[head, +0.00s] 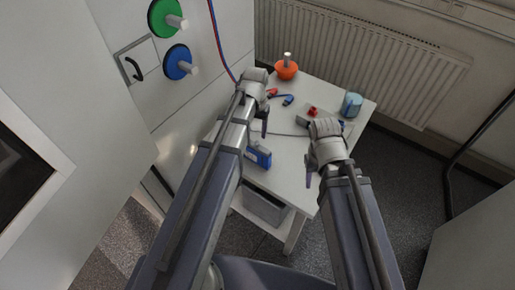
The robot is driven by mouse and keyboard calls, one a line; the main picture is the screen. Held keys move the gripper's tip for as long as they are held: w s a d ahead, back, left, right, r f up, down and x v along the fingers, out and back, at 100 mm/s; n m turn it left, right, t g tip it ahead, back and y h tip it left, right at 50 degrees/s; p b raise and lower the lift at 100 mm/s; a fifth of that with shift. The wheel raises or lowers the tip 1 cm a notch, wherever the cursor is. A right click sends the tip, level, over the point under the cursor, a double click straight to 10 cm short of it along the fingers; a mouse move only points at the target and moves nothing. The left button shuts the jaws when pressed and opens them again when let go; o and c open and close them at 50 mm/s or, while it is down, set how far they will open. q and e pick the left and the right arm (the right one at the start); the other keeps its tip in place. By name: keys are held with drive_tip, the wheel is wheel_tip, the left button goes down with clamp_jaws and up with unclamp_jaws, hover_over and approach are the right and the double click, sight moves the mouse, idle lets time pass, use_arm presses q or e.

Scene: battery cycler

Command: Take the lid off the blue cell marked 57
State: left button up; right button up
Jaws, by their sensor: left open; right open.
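A small blue box-shaped object (258,154) stands at the table's near left edge; its marking is too small to read. A pale blue cylinder (351,104) stands at the table's right side; I see no legible number on it. I cannot tell which of them is the cell marked 57, or make out a separate lid. My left gripper (263,118) is open over the left part of the table, beyond the blue box. My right gripper (315,168) is open near the table's right front side, nearer to me than the cylinder. Both look empty; their fingers are partly hidden.
Red and blue connectors (288,99) and a red piece (312,112) lie on the white table (330,92). Green (164,18) and blue (178,62) discs with pegs stick out from the left panel. A radiator is behind.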

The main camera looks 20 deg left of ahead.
sight(257, 142)
use_arm(q)
drive_tip(key=f+b, duration=0.5)
drive_tip(key=shift+s+d+f, duration=0.1)
drive_tip(key=shift+d, duration=0.15)
drive_tip(key=shift+c, duration=0.4)
clamp_jaws()
